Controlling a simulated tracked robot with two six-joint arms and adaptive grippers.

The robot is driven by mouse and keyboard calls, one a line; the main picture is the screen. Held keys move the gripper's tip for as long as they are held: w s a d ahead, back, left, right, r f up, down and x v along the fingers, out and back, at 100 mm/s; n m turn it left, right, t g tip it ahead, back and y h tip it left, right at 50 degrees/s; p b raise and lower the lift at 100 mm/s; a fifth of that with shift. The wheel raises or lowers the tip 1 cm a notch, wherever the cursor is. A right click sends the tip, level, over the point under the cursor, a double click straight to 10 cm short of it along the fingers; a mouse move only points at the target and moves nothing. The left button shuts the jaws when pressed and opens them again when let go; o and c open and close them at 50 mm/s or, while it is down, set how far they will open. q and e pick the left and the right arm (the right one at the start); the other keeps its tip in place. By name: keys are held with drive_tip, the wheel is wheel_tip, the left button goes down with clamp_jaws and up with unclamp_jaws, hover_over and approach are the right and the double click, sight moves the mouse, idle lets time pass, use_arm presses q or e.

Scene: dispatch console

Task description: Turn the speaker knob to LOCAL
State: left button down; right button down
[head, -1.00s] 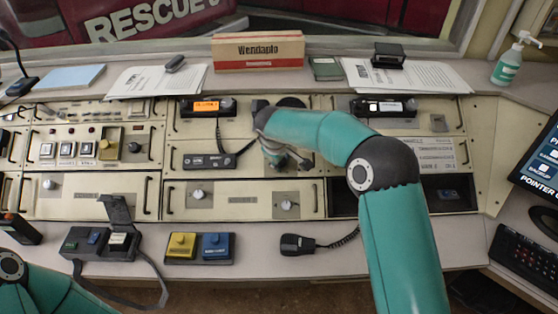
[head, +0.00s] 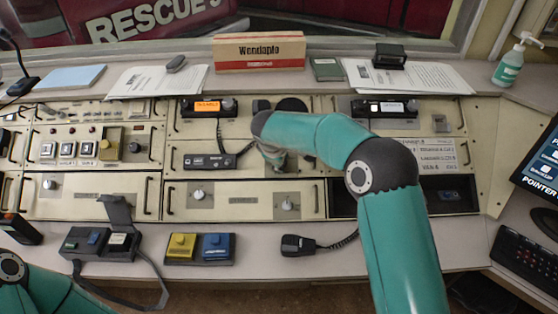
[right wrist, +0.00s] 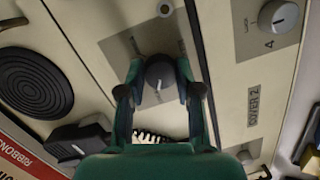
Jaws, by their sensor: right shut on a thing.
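A dark round knob (right wrist: 160,69) with a pale pointer line sits on a grey square plate (right wrist: 121,45) in the right wrist view. I take it as the speaker knob; no lettering around it is readable. Its pointer line faces the bottom of that view. My right gripper (right wrist: 158,78) is shut on the knob, one finger on each side. In the head view the right gripper (head: 275,158) is at the console's middle panel and mostly hidden by my own arm, as is the knob. My left gripper is out of view.
A round black speaker grille (right wrist: 35,85) is beside the knob's panel. A silver knob (head: 287,205) is on the panel below. A handset (head: 209,161) with a cord lies left of the right gripper. A corded microphone (head: 298,245) rests on the front ledge.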

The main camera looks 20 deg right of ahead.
drive_tip(key=c, duration=0.8)
unclamp_jaws()
drive_tip(key=shift+r, duration=0.15)
drive_tip(key=v, duration=1.1)
drive_tip(key=shift+s+a+r, duration=0.1)
drive_tip(key=shift+s+r, duration=0.1)
drive_tip(key=shift+r, duration=0.1)
drive_tip(key=shift+r, duration=0.1)
